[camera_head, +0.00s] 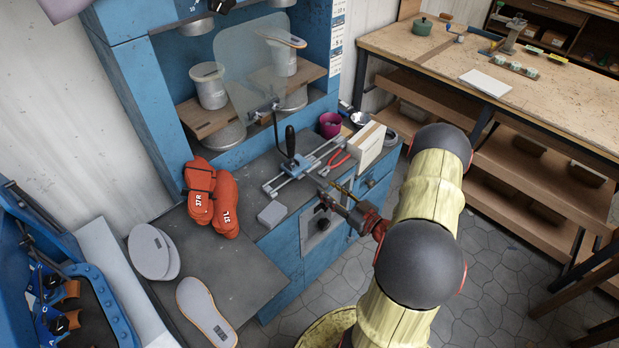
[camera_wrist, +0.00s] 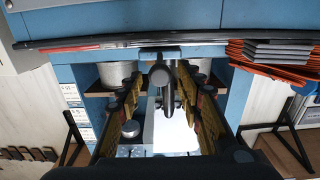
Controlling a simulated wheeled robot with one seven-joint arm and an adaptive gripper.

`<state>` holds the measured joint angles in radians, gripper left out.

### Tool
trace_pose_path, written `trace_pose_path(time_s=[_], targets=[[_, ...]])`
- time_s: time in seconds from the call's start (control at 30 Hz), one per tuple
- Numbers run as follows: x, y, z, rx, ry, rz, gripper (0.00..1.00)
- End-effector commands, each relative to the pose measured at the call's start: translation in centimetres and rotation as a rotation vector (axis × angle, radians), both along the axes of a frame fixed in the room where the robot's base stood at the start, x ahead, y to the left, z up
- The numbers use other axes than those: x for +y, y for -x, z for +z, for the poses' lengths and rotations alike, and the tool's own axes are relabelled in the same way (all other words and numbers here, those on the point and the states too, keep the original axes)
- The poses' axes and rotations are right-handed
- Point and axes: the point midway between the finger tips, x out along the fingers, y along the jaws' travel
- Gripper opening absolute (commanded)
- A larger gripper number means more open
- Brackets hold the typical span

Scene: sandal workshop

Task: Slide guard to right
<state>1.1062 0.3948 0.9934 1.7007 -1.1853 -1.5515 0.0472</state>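The guard (camera_head: 248,75) is a clear, tilted panel in front of the blue machine's shelf with pots. Below it, a black handle (camera_head: 290,142) stands upright by a metal slide rail (camera_head: 305,168) on the grey bench. My gripper (camera_head: 328,188) is low at the bench's front edge, to the right of the handle and apart from it. In the wrist view my gripper (camera_wrist: 158,100) has its two fingers spread wide with nothing held. A dark rounded handle-like part (camera_wrist: 160,76) shows ahead between them. Whether it lies within finger reach, I cannot tell.
Red-orange shoe lasts (camera_head: 210,197) and a grey block (camera_head: 272,214) lie left of the rail. Red pliers (camera_head: 335,163), a purple cup (camera_head: 330,124) and a white box (camera_head: 367,145) stand right of it. A wooden workbench (camera_head: 430,55) is at the right.

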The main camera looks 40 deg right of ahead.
Motion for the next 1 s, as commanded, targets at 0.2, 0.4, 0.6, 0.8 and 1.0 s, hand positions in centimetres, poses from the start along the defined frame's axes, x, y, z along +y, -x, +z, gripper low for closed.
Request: trace_pose_path(time_s=[0.2,0.4,0.6,0.8,1.0], targets=[[0.4,-3.3,-0.2,0.000,0.000,0.004,0.37],[0.5,-6.0,-0.1,0.000,0.000,0.002,0.37],[0.6,-7.1,-0.1,0.001,-0.002,0.000,0.37],[0.6,-7.1,0.0,0.001,-0.002,-0.001,0.37],[0.6,-7.1,0.0,0.001,-0.002,-0.001,0.28]])
